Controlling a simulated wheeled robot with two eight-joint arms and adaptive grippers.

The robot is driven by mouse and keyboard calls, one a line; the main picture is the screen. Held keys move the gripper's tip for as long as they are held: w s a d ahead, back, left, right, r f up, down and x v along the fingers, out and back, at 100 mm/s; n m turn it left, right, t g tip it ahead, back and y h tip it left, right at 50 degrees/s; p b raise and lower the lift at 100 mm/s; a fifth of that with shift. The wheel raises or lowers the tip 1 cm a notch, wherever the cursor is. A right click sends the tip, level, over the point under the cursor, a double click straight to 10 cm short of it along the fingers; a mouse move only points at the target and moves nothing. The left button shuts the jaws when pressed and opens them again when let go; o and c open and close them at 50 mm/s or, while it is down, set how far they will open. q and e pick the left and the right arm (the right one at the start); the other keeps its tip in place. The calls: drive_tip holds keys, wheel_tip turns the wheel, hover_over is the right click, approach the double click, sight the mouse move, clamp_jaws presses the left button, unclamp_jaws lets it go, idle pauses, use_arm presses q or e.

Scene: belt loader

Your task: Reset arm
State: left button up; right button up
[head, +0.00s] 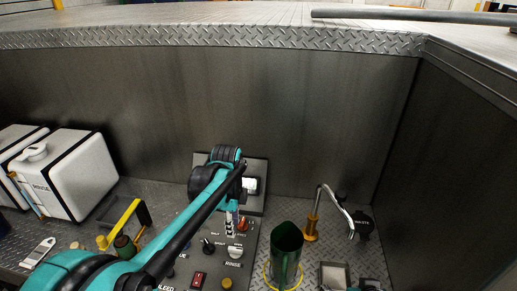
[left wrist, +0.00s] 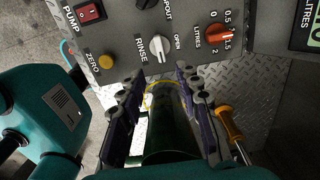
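My left arm reaches across the control panel in the head view. Its gripper (head: 232,222) is partly hidden by the wrist and points down above the panel. In the left wrist view the two purple-padded fingers of my left gripper (left wrist: 158,88) are spread apart, with nothing seen clamped between them. A dark green cylindrical jug (head: 286,246) stands right of the gripper in the head view. It shows between and beyond the fingers in the left wrist view (left wrist: 172,125). My right gripper is in neither view.
The panel carries a RINSE knob (head: 235,252), a red LITRES knob (left wrist: 221,36) and a red switch (head: 198,279). A hooked metal spout with an orange base (head: 311,228) stands right of the jug. A white container (head: 66,175) stands at left. A steel wall (head: 300,110) closes the back.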

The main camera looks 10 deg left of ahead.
use_arm(q)
drive_tip(key=s+a+f+n+t+b, duration=0.1)
drive_tip(key=s+f+n+t+b, duration=0.1)
drive_tip(key=s+n, duration=0.6)
drive_tip(key=s+a+f+n+t+b, duration=0.2)
drive_tip(key=s+n+t, duration=0.3)
drive_tip(key=s+n, duration=0.4)
drive_tip(key=shift+f+n+b, duration=0.8)
drive_tip(key=shift+b, duration=0.05)
drive_tip(key=shift+s, duration=0.1)
